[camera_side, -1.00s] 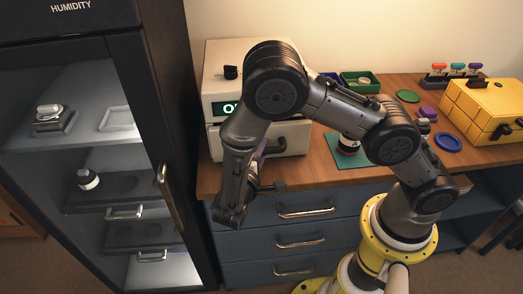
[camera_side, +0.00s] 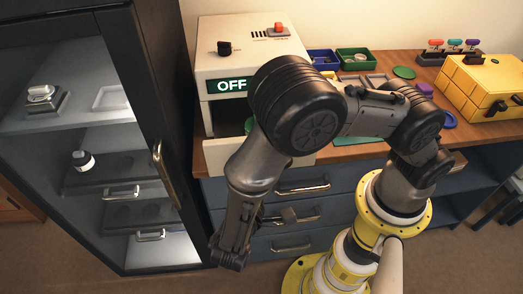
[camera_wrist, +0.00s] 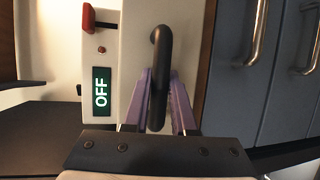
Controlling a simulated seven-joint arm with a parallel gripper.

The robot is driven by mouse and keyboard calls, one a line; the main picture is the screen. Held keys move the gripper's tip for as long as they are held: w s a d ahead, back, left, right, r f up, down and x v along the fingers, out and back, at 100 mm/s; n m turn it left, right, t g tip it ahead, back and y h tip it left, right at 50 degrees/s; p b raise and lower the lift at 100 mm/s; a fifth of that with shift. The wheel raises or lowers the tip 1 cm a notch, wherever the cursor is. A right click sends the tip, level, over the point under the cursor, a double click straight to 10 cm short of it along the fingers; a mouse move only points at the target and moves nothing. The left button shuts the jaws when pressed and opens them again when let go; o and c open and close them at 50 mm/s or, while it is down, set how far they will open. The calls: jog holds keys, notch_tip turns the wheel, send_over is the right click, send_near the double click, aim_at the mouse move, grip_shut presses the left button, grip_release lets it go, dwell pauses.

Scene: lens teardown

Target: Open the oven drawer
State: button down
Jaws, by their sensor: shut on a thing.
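The white oven (camera_side: 215,62) stands at the left end of the wooden bench, with a lit green OFF display (camera_side: 232,86). Its drawer (camera_side: 301,157) is pulled out toward the front, and part of the inside shows with a green thing in it. In the wrist view the dark drawer handle (camera_wrist: 161,50) stands between the purple fingers of my gripper (camera_wrist: 160,80), which is shut on it. In the side view my arm hides the handle and the fingertips.
A tall dark humidity cabinet (camera_side: 158,130) stands close on the left. Blue bench drawers (camera_side: 300,212) with metal handles are below. Green bin (camera_side: 356,57), blue bin (camera_side: 322,58) and yellow case (camera_side: 485,85) are on the bench to the right.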

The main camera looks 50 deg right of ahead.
jog(key=shift+a, duration=0.15)
jog(key=c, duration=1)
grip_release()
